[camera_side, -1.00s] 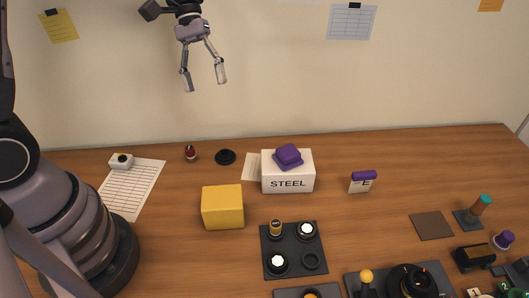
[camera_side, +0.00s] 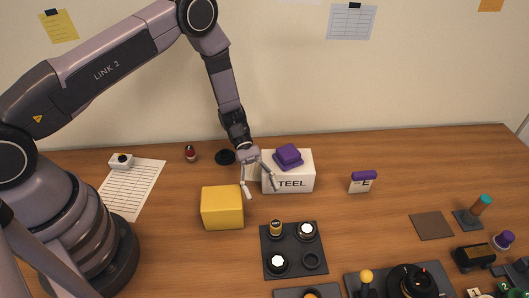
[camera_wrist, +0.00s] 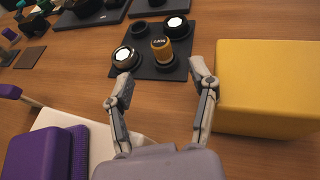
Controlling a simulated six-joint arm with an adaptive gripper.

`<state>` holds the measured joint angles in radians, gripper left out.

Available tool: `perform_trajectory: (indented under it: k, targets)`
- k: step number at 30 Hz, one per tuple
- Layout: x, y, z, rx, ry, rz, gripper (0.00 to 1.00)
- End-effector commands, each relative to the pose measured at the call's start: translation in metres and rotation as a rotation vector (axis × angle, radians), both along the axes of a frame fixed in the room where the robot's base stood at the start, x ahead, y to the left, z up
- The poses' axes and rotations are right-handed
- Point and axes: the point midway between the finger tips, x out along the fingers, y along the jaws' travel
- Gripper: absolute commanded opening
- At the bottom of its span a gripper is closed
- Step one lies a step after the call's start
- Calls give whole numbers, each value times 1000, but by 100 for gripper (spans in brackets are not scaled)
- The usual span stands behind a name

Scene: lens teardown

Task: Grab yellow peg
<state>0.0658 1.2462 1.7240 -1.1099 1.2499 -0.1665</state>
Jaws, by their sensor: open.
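The yellow peg (camera_side: 275,228) is a short upright cylinder with a dark band, standing at the back left of a dark square tray (camera_side: 294,262). In the wrist view the peg (camera_wrist: 161,48) shows beyond my fingertips, roughly centred between them. My gripper (camera_side: 261,191) is open and empty, pointing down above the table behind the peg, in front of the left part of the STEEL box. In the wrist view both fingers of my gripper (camera_wrist: 160,76) are spread apart, with nothing between them.
White-topped black parts (camera_side: 307,230) and (camera_side: 278,262) and an empty ring (camera_side: 311,260) share the tray. A yellow block (camera_side: 222,208) stands left of my gripper. The white STEEL box (camera_side: 300,172), with a purple item (camera_side: 288,155) on it, is close right.

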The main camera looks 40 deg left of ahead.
Motion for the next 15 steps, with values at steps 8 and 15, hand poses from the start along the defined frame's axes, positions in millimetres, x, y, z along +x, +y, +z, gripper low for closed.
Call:
perform_trajectory:
  k: [8, 15]
  targets:
    - [-12, -23, -11, 1, -1, -2, 58]
    - [-28, -53, -25, 0, 0, -4, 58]
